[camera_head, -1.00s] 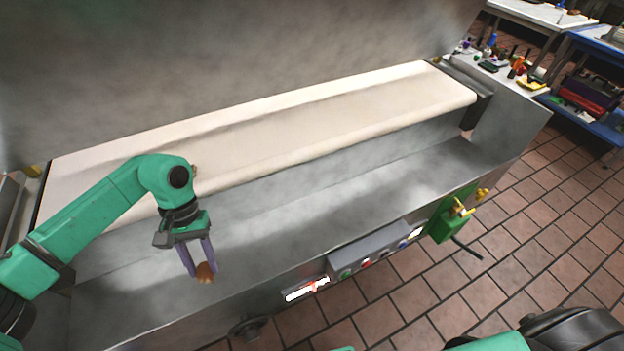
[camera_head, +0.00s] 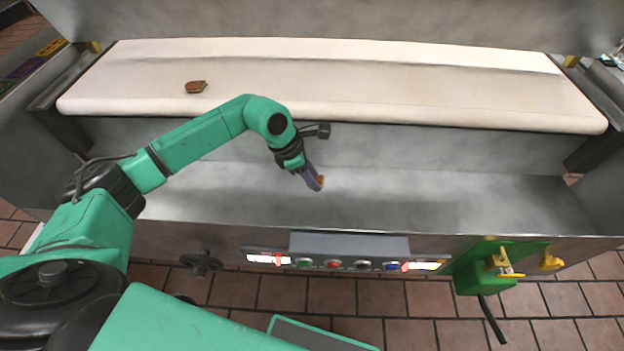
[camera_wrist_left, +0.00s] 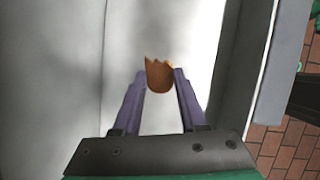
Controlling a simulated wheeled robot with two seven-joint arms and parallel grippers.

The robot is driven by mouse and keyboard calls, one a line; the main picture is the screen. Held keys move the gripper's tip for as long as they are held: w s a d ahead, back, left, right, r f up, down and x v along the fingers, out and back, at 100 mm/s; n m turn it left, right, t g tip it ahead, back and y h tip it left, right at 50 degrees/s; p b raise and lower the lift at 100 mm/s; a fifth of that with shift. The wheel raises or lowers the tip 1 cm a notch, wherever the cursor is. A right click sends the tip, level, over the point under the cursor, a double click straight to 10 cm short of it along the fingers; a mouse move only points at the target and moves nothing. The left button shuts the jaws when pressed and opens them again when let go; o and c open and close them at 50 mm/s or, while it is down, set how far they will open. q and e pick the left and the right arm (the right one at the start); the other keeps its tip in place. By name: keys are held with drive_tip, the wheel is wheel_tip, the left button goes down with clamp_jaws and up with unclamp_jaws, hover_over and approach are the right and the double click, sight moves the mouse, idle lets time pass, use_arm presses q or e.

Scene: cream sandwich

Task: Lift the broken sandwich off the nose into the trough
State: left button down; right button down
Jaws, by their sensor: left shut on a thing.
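My left gripper (camera_head: 316,184) is shut on a small orange-brown piece of broken sandwich (camera_head: 320,180). It holds the piece over the grey metal trough (camera_head: 430,195) that runs along the front of the belt. In the left wrist view the broken sandwich (camera_wrist_left: 159,75) sits between the tips of the two purple fingers (camera_wrist_left: 160,90), with a jagged far edge. A brown sandwich (camera_head: 196,87) lies on the left part of the cream belt (camera_head: 400,85). The belt's front nose (camera_head: 330,113) is bare. My right gripper is not in view.
A control panel (camera_head: 348,245) with buttons and lit strips is on the trough's front. A green box with yellow handles (camera_head: 495,266) is at its right. A black hand knob (camera_head: 201,263) is at lower left. The trough floor right of my gripper is clear.

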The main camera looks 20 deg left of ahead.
use_arm(q)
wheel_tip(320, 180, down, 6)
drive_tip(key=b, duration=0.3)
drive_tip(key=shift+r, duration=0.3)
drive_tip(key=shift+c, duration=1.8)
unclamp_jaws()
drive_tip(key=v, duration=1.4)
drive_tip(key=shift+r, duration=0.3)
